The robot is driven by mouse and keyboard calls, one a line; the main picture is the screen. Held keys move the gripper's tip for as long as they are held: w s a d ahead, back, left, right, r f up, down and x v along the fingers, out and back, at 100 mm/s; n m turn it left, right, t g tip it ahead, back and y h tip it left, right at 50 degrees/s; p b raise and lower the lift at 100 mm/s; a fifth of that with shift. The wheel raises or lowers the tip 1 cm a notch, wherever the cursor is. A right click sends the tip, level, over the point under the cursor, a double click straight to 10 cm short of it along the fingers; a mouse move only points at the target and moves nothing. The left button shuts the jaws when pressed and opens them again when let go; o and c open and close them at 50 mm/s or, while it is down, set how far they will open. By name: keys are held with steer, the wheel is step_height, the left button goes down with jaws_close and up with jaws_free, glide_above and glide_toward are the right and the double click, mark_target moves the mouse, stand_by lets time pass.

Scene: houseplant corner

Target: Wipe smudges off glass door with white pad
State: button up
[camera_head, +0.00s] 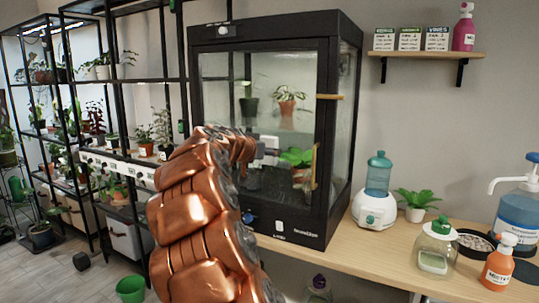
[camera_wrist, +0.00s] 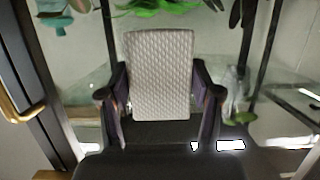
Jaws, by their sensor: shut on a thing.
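The glass door (camera_head: 262,72) is the front of a black-framed plant cabinet on the bench. It looks closed, and plants show through its pane. My gripper (camera_wrist: 160,95) is shut on a white quilted pad (camera_wrist: 160,62), with one dark finger on each side. The pad stands upright between the fingers and faces the pane. In the head view my gripper is in front of the door's middle, partly hidden by my copper arm. Whether the pad touches the glass is unclear. I cannot make out distinct smudges.
Right of the cabinet, a white device with a blue tank (camera_head: 377,207), a small plant (camera_head: 416,206) and bottles crowd the bench. Black plant shelves stand left.

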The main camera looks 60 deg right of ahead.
mark_target(293, 149)
steer(key=shift+w+f+b, duration=0.2)
steer(key=shift+w+b, duration=0.35)
steer(key=shift+w, duration=0.6)
steer(key=shift+s+r+b, duration=0.9)
steer(key=shift+r+b, duration=0.2)
steer(key=shift+r, duration=0.05)
steer(key=shift+s+d+r, duration=0.1)
steer(key=shift+s, duration=0.3)
steer(key=shift+s+b, duration=1.65)
steer(key=shift+s, duration=1.2)
steer(key=shift+s+b, duration=0.45)
steer(key=shift+s, duration=0.6)
steer(key=shift+d+b, duration=0.1)
steer(key=shift+b, duration=0.25)
